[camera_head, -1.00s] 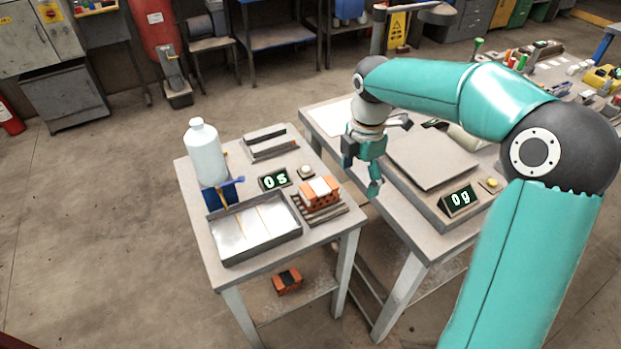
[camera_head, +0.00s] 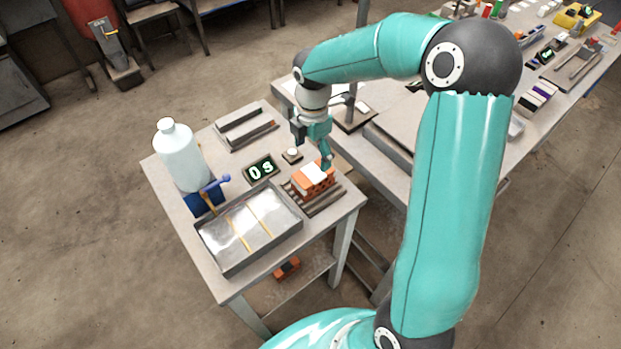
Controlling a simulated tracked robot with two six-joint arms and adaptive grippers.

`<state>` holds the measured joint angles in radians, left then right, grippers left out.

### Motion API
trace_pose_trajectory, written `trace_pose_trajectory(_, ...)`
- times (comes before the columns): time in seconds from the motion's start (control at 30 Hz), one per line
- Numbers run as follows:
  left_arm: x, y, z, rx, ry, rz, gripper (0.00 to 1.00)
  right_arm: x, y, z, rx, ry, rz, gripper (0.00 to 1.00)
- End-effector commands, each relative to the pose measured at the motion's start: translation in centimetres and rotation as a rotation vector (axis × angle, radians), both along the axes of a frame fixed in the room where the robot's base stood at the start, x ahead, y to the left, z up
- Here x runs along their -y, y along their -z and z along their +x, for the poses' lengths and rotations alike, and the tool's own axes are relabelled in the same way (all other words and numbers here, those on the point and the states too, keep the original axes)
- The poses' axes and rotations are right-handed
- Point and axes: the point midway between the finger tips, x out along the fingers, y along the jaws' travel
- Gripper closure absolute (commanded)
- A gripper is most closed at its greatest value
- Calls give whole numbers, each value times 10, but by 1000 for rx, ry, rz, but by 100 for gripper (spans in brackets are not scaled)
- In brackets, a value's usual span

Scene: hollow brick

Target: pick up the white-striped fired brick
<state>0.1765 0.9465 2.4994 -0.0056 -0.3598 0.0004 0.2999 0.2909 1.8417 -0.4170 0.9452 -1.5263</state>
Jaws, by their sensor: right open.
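The white-striped fired brick (camera_head: 313,179) is orange with holes in its side and a white band across its top. It lies on a dark slatted rack (camera_head: 318,200) at the right side of the small table. My right gripper (camera_head: 312,158) is open, just behind and above the brick, with one finger close to its far right edge. I cannot tell whether that finger touches it. The gripper partly hides the brick's far side. My left gripper is not in view.
A metal tray (camera_head: 222,245) lies in front left on the table (camera_head: 160,180). A white bottle (camera_head: 180,160) stands behind it. A timer display (camera_head: 261,170) is left of the brick. Another orange brick (camera_head: 287,268) lies on the lower shelf.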

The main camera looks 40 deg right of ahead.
Motion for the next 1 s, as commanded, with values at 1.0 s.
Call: trace_pose_trajectory(1.0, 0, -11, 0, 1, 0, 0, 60, -1, 88, -6, 1, 4, 1, 14)
